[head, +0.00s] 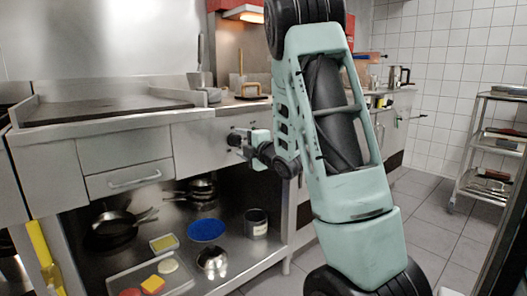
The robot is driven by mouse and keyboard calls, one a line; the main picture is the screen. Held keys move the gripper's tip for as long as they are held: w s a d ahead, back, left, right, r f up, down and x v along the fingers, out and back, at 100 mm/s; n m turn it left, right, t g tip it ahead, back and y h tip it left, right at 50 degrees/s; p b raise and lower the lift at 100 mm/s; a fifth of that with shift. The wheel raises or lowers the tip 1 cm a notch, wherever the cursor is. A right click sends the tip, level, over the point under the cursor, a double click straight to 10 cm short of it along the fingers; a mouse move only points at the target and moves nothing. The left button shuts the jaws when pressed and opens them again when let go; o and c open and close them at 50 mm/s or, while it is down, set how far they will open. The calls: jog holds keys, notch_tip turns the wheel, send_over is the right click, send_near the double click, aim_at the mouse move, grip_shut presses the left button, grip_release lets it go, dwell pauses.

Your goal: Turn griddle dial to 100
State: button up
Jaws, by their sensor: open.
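The griddle (100,108) is a dark flat plate in a steel counter on the left of the head view. A steel front panel (195,142) runs below the counter to the right of the griddle. My gripper (236,142) is at the right part of this panel, open, with its fingertips pointing left at a small dark shape that may be the dial. The gripper largely covers that spot, so the dial's marks and setting cannot be read. I cannot tell whether the fingers touch it.
A drawer (130,178) sits under the griddle. The shelf below holds pans (115,225), a blue plate (207,230), a pot (212,262), a can (256,223) and a tray (180,283) with food. A wire-shelf trolley (478,150) stands at right. Tiled floor (425,205) is clear between.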

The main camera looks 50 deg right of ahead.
jog(key=b+v, duration=1)
jog(key=v, duration=0.5)
jog(key=shift+s+a, duration=0.15)
dwell(0.4)
